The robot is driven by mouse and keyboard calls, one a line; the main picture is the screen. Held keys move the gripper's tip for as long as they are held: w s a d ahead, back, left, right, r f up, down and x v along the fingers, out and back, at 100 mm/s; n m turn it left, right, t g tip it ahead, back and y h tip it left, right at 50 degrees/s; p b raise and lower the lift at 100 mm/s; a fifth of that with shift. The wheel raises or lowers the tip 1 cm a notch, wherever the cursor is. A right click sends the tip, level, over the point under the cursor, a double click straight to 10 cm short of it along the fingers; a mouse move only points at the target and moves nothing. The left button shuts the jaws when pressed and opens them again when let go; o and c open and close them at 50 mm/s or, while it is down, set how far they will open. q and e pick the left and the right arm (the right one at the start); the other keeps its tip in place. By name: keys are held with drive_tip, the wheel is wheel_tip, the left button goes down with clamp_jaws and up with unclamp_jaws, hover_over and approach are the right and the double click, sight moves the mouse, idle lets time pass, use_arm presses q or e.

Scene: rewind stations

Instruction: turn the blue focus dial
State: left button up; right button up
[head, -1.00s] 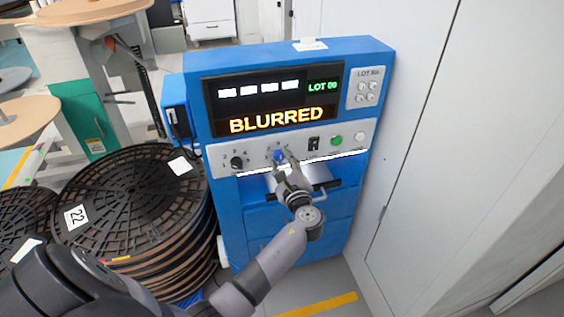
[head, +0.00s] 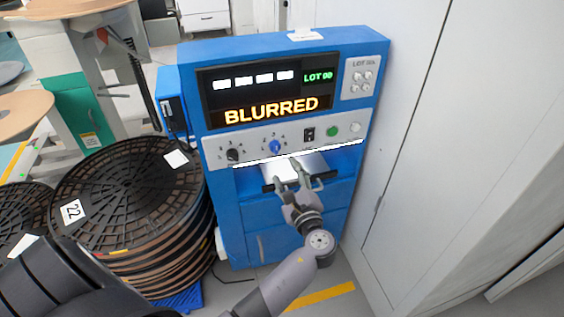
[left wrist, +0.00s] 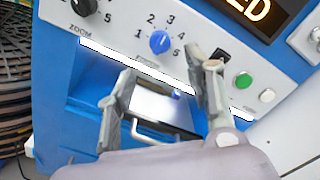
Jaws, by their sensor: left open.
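The blue focus dial (head: 275,147) sits on the grey panel of the blue machine, and its numbered scale shows around it in the head view. It also shows in the left wrist view (left wrist: 160,41), with its white pointer mark up and to the right. The screen (head: 270,92) reads BLURRED in orange. My left gripper (head: 291,172) is open and empty, below and apart from the dial, in front of the lit recess. In the left wrist view its two fingers (left wrist: 160,80) are spread below the dial. My right gripper is not in view.
A black zoom knob (head: 233,155) is left of the dial. A black switch (head: 309,134) and a green button (head: 333,131) are to its right. Stacked dark reels (head: 130,200) stand left of the machine. A white cabinet wall (head: 425,130) is close on the right.

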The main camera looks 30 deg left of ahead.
use_arm(q)
drive_tip(key=v, duration=0.2)
drive_tip(key=shift+s+d, duration=0.25)
drive_tip(key=shift+d, duration=0.05)
wheel_tip(320, 180, down, 18)
drive_tip(key=s+d+g+h+p, duration=0.1)
drive_tip(key=s+d+g+h, duration=0.1)
drive_tip(key=h, duration=0.3)
drive_tip(key=s+d+f+n+g+h+p, duration=0.1)
drive_tip(key=s+f+g+h, duration=0.1)
drive_tip(key=s+f, duration=0.45)
drive_tip(key=s+d+f+n+g+h, duration=0.15)
drive_tip(key=s+f, duration=0.25)
drive_tip(key=f, duration=0.6)
drive_tip(key=s+f+n+g+h, duration=0.1)
drive_tip(key=s+f+n, duration=0.3)
drive_tip(key=s, duration=0.6)
drive_tip(key=s+f+n+g+h+p, duration=0.1)
drive_tip(key=s+f+n, duration=0.3)
drive_tip(key=s, duration=0.7)
drive_tip(key=s+f+n+g+h+p, duration=0.1)
drive_tip(key=s+f+n+g+h, duration=0.2)
drive_tip(key=s, duration=0.8)
wheel_tip(320, 180, down, 3)
drive_tip(key=shift+s+f+n, duration=0.1)
drive_tip(key=shift+s+n, duration=0.05)
drive_tip(key=shift+n, duration=0.8)
drive_tip(key=shift+d, duration=0.1)
